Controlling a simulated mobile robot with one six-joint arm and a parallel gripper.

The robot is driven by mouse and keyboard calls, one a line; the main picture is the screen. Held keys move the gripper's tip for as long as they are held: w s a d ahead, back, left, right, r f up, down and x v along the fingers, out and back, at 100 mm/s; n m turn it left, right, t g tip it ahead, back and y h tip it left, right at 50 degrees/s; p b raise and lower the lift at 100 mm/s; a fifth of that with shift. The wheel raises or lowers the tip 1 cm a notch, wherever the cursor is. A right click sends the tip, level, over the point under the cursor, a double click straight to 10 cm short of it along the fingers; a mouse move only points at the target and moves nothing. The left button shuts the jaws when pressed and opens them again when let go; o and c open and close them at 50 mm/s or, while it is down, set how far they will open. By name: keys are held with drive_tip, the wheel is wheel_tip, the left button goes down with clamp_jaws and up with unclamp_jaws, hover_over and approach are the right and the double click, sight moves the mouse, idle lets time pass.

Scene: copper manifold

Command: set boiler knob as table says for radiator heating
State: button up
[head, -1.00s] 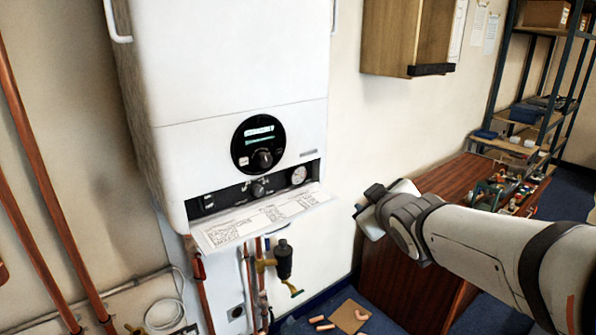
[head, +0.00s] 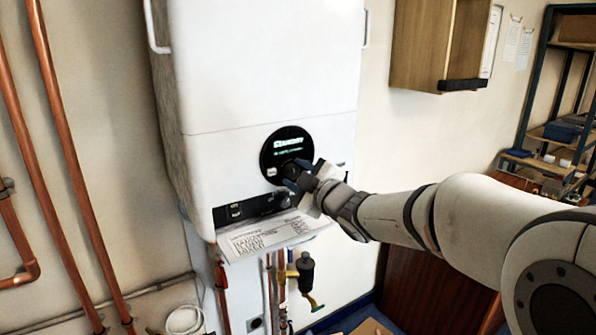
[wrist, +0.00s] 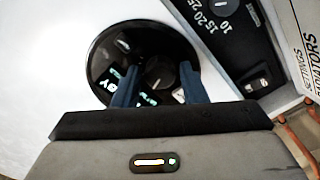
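The white boiler (head: 260,80) has a round black dial panel (head: 272,150) whose lit display appears to read "STANDBY". In the wrist view the dark knob (wrist: 158,72) sits on this panel (wrist: 108,50). My gripper (head: 300,175) is at the panel's lower right in the head view and hides the knob there. In the wrist view my gripper's blue fingers (wrist: 157,85) stand on either side of the knob, apart, with gaps showing. The printed table sheet (head: 265,236) lies on the flap below; its small text is unreadable.
A lower black strip (head: 235,211) carries switches and a second knob (wrist: 220,5) with numbers. Copper pipes (head: 62,150) run down the left wall, and a valve (head: 305,272) hangs below the boiler. A wooden cabinet (head: 430,45) is on the right wall.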

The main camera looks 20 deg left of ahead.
drive_tip(key=shift+w+a, duration=0.25)
drive_tip(key=shift+a, duration=0.1)
drive_tip(key=shift+c, duration=0.3)
drive_tip(key=c, duration=0.6)
drive_tip(key=shift+c, duration=0.2)
